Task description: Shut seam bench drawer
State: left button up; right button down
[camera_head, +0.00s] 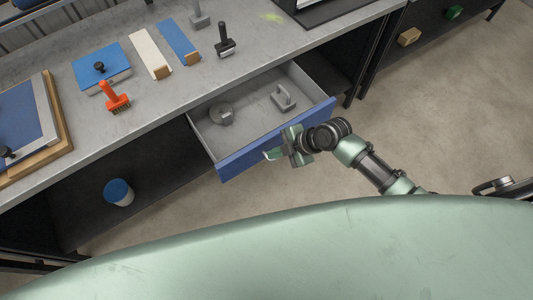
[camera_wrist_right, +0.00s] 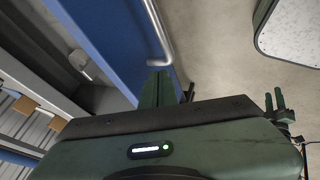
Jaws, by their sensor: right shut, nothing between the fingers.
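The seam bench drawer (camera_head: 276,139) is pulled out from under the grey bench top, with its blue front facing me. Inside it lie a round grey object (camera_head: 222,113) and a grey handled tool (camera_head: 284,98). My right gripper (camera_head: 272,154) is shut and empty at the drawer front, near its middle. In the right wrist view the shut fingers (camera_wrist_right: 164,88) are close to the blue front (camera_wrist_right: 104,32) and the end of its metal bar handle (camera_wrist_right: 158,30). I cannot tell whether they touch.
The bench top (camera_head: 150,105) holds an orange brush (camera_head: 115,97), a blue block (camera_head: 100,66), a black-handled tool (camera_head: 224,42) and boards. A blue-lidded pot (camera_head: 119,191) stands on the lower shelf. The floor (camera_head: 440,110) to the right is clear.

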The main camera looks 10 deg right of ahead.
pick_arm(q)
jog(key=shift+s+a+r, duration=0.1)
jog(key=shift+a+r, duration=0.1)
jog(key=shift+r, duration=0.1)
pick_arm(e)
jog(key=shift+x, duration=2.2)
